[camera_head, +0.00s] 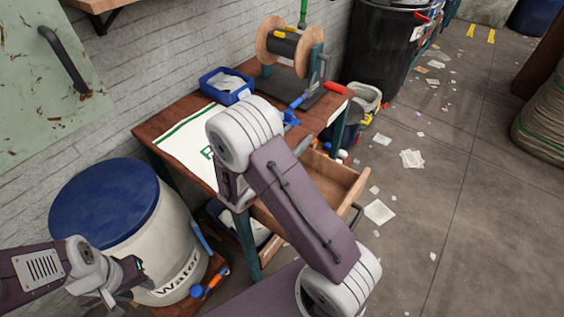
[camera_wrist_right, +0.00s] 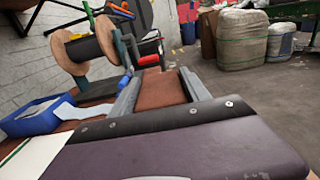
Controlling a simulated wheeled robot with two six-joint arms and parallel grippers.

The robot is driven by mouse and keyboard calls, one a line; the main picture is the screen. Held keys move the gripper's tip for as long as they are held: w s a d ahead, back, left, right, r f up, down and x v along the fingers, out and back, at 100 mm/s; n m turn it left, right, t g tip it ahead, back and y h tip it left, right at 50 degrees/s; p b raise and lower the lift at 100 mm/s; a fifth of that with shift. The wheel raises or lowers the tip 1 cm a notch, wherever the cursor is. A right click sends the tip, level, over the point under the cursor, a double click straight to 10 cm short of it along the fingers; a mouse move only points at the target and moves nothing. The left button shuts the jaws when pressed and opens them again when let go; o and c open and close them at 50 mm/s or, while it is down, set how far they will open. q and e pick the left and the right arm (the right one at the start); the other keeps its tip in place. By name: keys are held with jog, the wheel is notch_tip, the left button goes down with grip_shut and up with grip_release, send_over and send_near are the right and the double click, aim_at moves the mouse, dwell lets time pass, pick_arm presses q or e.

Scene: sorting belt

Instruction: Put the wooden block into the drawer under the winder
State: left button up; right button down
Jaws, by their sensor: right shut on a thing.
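The winder (camera_head: 285,50) with its wooden-flanged spool stands on the red-brown workbench (camera_head: 180,112); it also shows in the right wrist view (camera_wrist_right: 95,45). The wooden drawer (camera_head: 345,178) under the bench is pulled open, and my right arm hides part of its inside. My right gripper (camera_wrist_right: 160,76) is shut on the wooden block (camera_wrist_right: 163,92), a brown piece between its two grey fingers. In the head view my right forearm mostly hides this gripper and the block, above the bench's front edge near the drawer. My left gripper (camera_head: 128,284) is low, beside the barrel; its opening is unclear.
A blue tray (camera_head: 227,86) with papers and a white-green cloth (camera_head: 183,140) lie on the bench. A blue-lidded barrel (camera_head: 105,205) stands left of it. A bucket (camera_head: 362,98) and a black bin (camera_head: 385,50) stand beyond. Floor on the right is open, with scattered paper.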

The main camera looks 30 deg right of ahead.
jog(key=w+f, duration=0.1)
jog(key=w+a+f, duration=0.1)
jog(key=w, duration=0.1)
jog(key=w+a+f, duration=0.1)
jog(key=w, duration=0.1)
jog(key=shift+f, duration=0.2)
jog(key=shift+a, duration=0.1)
notch_tip(320, 180, down, 3)
jog(key=shift+f+b, duration=0.15)
jog(key=shift+b, duration=0.5)
jog(key=shift+w+f, duration=0.1)
jog(key=shift+f, duration=0.3)
jog(key=shift+s+f+b, duration=0.2)
jog(key=shift+f+b, duration=0.2)
jog(key=shift+f, duration=0.1)
jog(key=c, duration=0.5)
grip_release()
jog(key=shift+s+f, duration=0.1)
